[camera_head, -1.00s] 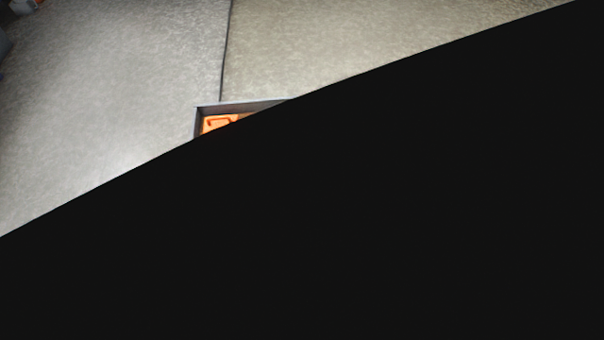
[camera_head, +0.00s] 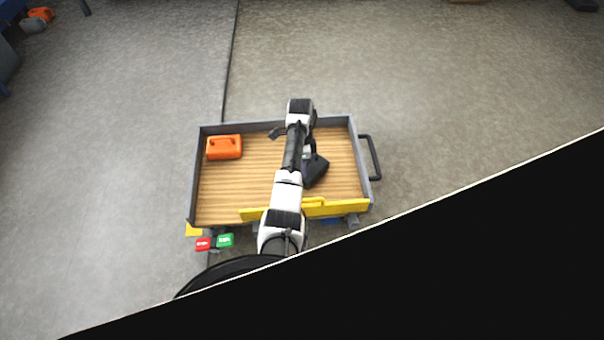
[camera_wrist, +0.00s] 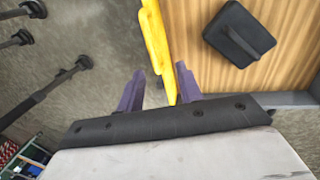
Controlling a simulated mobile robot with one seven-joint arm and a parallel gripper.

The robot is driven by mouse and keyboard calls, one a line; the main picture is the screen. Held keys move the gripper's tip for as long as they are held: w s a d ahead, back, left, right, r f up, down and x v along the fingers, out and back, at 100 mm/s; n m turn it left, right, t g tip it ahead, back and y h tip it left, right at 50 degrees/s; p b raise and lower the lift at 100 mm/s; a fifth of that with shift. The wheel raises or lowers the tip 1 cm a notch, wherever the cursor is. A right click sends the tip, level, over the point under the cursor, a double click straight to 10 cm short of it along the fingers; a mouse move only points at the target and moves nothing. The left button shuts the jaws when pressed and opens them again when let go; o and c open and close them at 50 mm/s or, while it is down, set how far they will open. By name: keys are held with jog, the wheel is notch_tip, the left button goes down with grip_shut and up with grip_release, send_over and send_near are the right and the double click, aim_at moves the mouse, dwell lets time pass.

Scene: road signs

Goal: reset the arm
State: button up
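My arm (camera_head: 290,180) reaches out over a cart with a wooden bed (camera_head: 245,195) in the head view. In the wrist view my gripper (camera_wrist: 160,77) shows two purple fingers apart, with a gap between them. A yellow bar (camera_wrist: 154,35) runs into view between the fingers, nearer the right one; I see no grip on it. In the head view the fingertips cannot be made out against the arm. Yellow strips (camera_head: 340,208) lie along the cart's near edge.
An orange case (camera_head: 224,147) lies at the bed's far left, and a black case (camera_wrist: 240,35) sits on the wood. A handle (camera_head: 372,158) sticks out at right. Red (camera_head: 203,244) and green (camera_head: 225,240) items are at the near left.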

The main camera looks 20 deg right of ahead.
jog(key=shift+r, duration=0.35)
jog(key=shift+w, duration=0.1)
